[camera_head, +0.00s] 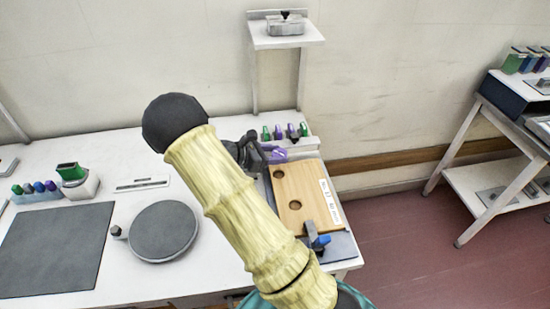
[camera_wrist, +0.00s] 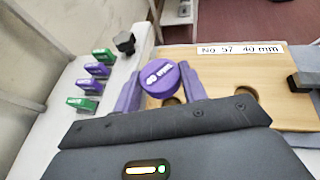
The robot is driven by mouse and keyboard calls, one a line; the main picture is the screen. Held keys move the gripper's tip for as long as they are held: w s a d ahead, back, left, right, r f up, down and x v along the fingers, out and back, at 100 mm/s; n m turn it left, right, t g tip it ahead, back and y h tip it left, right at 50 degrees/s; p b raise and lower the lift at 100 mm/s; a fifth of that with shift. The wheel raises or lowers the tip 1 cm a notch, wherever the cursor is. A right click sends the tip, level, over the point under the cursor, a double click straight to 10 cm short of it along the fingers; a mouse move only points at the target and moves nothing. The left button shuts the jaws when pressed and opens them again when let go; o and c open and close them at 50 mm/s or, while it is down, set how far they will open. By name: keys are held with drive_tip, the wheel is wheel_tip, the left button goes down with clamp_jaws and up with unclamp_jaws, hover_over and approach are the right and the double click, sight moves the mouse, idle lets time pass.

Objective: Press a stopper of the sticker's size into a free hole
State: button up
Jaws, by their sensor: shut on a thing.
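My gripper (camera_wrist: 160,92) is shut on a round purple stopper (camera_wrist: 161,79), whose top carries white lettering that reads 40 and blurred letters. In the head view my gripper (camera_head: 272,154) is at the far left end of the wooden board (camera_head: 311,198). The board's sticker (camera_wrist: 240,49) reads "No 57 40 mm". One hole (camera_wrist: 243,94) shows open in the wrist view; another (camera_wrist: 172,100) is partly hidden behind the stopper and a finger. In the head view two open holes show, the near one (camera_head: 296,205) and the far one (camera_head: 278,173). The stopper's underside is hidden.
A white rack (camera_head: 300,145) with green and purple stoppers (camera_wrist: 97,70) stands behind the board. A blue-handled clamp (camera_head: 319,241) sits at the board's near end. A round grey plate (camera_head: 163,230) and dark mat (camera_head: 55,250) lie left. A small shelf (camera_head: 285,40) rises behind.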

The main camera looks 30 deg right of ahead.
wheel_tip(320, 180, down, 5)
drive_tip(key=b, duration=0.4)
drive_tip(key=shift+r, duration=0.2)
drive_tip(key=shift+f+b, duration=0.5)
drive_tip(key=shift+f, duration=0.45)
drive_tip(key=shift+a+p, duration=0.1)
drive_tip(key=shift+p, duration=0.65)
idle(0.9)
drive_tip(key=shift+f+b, duration=0.3)
drive_tip(key=shift+f, duration=0.35)
idle(1.4)
drive_tip(key=o, duration=1)
drive_tip(key=shift+o, duration=0.2)
drive_tip(key=o, duration=0.4)
drive_tip(key=shift+c, duration=0.2)
drive_tip(key=shift+s, duration=0.1)
